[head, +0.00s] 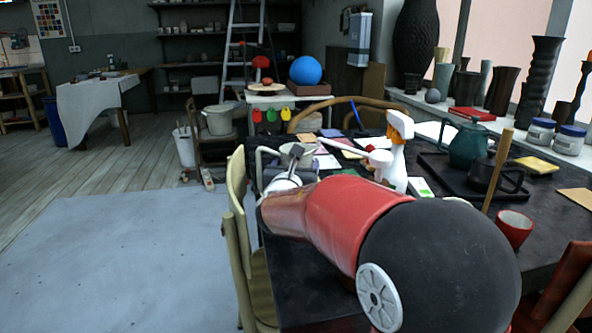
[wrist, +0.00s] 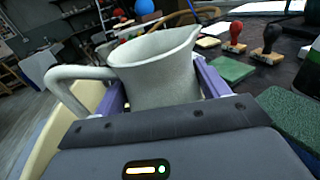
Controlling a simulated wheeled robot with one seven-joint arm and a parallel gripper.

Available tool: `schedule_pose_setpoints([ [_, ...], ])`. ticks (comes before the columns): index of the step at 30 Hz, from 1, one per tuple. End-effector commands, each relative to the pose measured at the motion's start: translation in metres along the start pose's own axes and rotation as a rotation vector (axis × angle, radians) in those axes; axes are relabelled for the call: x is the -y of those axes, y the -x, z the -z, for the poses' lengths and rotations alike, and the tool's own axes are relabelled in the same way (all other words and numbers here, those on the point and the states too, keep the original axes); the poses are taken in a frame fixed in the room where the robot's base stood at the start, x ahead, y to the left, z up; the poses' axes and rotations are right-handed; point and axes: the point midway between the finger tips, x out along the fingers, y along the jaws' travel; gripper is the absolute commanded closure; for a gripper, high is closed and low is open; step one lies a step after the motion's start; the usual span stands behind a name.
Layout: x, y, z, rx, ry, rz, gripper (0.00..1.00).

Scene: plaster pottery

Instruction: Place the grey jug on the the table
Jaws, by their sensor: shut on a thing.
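The grey jug (wrist: 155,68) is upright or slightly tilted in the wrist view, with its handle to the left and its spout to the upper right. My gripper (wrist: 160,92) is shut on its body, with a purple finger on each side. The jug's base is hidden behind the gripper. In the head view the jug (head: 297,149) shows small beyond my arm, near the left side of the dark table (head: 548,236). My gripper (head: 284,168) is partly hidden there. I cannot tell whether the jug touches the tabletop.
A white spray bottle (head: 396,160), a teal teapot (head: 467,146), a black tray (head: 440,172) and a red cup (head: 514,228) stand on the table. Stamps (wrist: 269,46) and a green pad (wrist: 228,69) lie right of the jug. A wooden chair (head: 237,185) stands at the left edge.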

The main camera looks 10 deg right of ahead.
Motion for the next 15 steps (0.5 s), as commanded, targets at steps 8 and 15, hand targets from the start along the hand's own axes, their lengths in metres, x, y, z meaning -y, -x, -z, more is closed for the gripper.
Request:
schedule_pose_setpoints([
  [8,0.0003,0.0,0.0023,0.006,-0.002,0.001,0.68],
  [15,0.0003,0.0,0.0055,0.002,-0.001,0.0,0.14],
])
